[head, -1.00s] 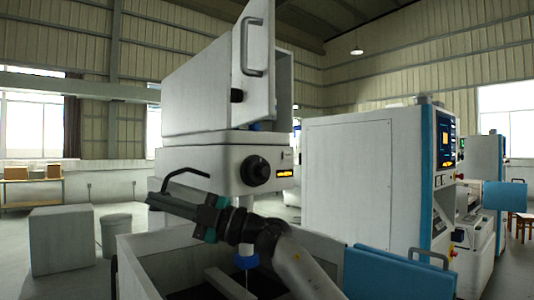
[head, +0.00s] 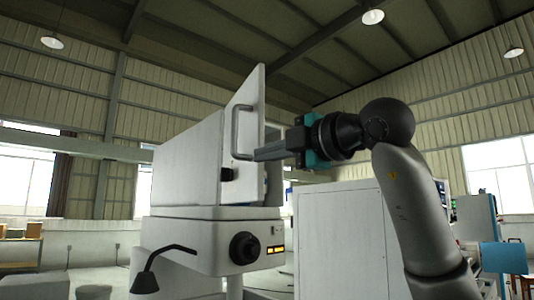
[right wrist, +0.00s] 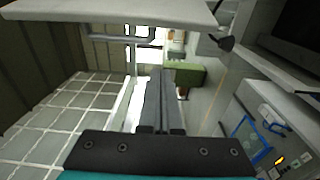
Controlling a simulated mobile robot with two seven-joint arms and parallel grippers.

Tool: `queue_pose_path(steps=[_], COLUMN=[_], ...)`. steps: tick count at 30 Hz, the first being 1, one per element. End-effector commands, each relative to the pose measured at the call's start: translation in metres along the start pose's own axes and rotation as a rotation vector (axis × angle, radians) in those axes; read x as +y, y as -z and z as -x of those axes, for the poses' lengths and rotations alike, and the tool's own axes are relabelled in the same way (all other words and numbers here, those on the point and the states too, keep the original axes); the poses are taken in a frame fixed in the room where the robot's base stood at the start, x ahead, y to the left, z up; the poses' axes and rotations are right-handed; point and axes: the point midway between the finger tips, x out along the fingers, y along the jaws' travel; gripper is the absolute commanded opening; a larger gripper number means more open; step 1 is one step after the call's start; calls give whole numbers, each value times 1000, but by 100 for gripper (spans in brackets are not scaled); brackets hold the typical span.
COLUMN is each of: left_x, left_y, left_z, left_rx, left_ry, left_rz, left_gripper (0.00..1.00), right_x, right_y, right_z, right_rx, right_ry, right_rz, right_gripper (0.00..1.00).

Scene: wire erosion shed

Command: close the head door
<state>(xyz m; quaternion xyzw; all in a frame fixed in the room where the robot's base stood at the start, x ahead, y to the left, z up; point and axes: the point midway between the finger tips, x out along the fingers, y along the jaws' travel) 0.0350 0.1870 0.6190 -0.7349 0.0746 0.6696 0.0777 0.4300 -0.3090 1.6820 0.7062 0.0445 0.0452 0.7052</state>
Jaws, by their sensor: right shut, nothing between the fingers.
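The head door (head: 247,100) is a tall white panel on the front of the white machine head (head: 186,165). It stands ajar, with a dark gap along its right side, and carries a bar handle (head: 235,132). My right gripper (head: 257,155) comes in from the right, shut and empty. Its fingertips overlap the door's right edge just right of the handle; I cannot tell whether they touch. In the right wrist view the shut fingers (right wrist: 155,76) point away below a white panel edge (right wrist: 110,12), seemingly the door. My left gripper is out of view.
A white cabinet (head: 338,240) stands behind my right arm. Open air lies above the head.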

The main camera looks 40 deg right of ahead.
Motion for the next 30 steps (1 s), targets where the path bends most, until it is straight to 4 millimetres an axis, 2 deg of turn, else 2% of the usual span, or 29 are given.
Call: queue_pose_path(steps=[6,11,13,18,30], left_x=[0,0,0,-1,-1], left_y=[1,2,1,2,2], left_z=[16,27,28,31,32], left_rx=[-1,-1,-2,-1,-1], left_ry=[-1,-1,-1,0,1], left_rz=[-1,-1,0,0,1], left_gripper=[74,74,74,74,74], right_x=[1,1,1,0,-1], right_y=[1,2,-14,-31,-37], right_z=[-49,-82,-75,-69,-66], right_rx=[4,5,-3,0,4], right_ry=[6,5,1,1,1], right_rz=[-1,0,-2,0,0], right_gripper=[0,0,0,0,0])
